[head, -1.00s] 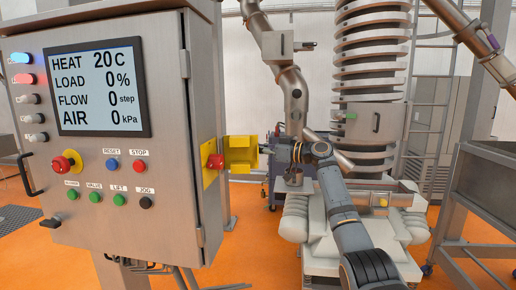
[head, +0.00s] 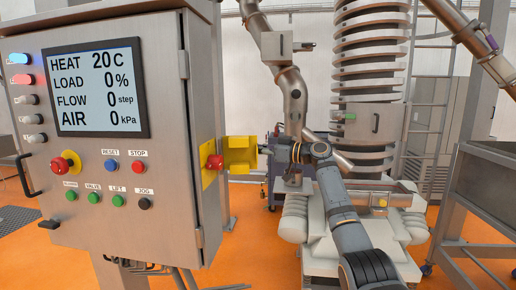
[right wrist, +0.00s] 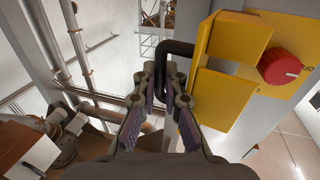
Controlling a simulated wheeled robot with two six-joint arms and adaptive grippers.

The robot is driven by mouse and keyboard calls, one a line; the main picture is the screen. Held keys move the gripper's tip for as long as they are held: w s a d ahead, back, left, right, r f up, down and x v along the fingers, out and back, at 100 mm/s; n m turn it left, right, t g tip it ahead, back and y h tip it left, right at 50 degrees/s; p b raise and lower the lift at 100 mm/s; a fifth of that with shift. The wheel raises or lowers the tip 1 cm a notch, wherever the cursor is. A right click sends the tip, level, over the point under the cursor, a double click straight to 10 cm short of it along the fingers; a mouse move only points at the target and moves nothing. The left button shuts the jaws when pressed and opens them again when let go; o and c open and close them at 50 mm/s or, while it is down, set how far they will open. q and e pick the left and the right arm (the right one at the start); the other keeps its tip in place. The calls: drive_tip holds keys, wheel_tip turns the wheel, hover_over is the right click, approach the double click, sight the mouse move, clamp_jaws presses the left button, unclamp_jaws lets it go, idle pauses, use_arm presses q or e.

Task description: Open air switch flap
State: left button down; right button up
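The yellow air switch flap (head: 240,155) stands out from the right side of the grey control cabinet. Beside it, the red knob (head: 213,162) sits uncovered on its yellow plate. The right wrist view shows the flap (right wrist: 229,90) at upper right, the red knob (right wrist: 280,66) and the flap's bent black handle (right wrist: 175,47). My right gripper (right wrist: 163,78) has its two fingertips closely on either side of this handle and appears shut on it. In the head view, my right gripper (head: 267,149) is just right of the flap. My left gripper is not in view.
The cabinet (head: 165,210) with its screen (head: 98,88) and buttons fills the left. A metal pipe (head: 294,95) and a spiral tower (head: 370,75) stand behind my right arm. Orange floor shows below.

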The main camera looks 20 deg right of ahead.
drive_tip(key=shift+o, duration=0.9)
drive_tip(key=shift+w+r, duration=0.15)
drive_tip(key=shift+r, duration=0.1)
drive_tip(key=shift+d+f, duration=0.1)
drive_tip(key=shift+d, duration=0.05)
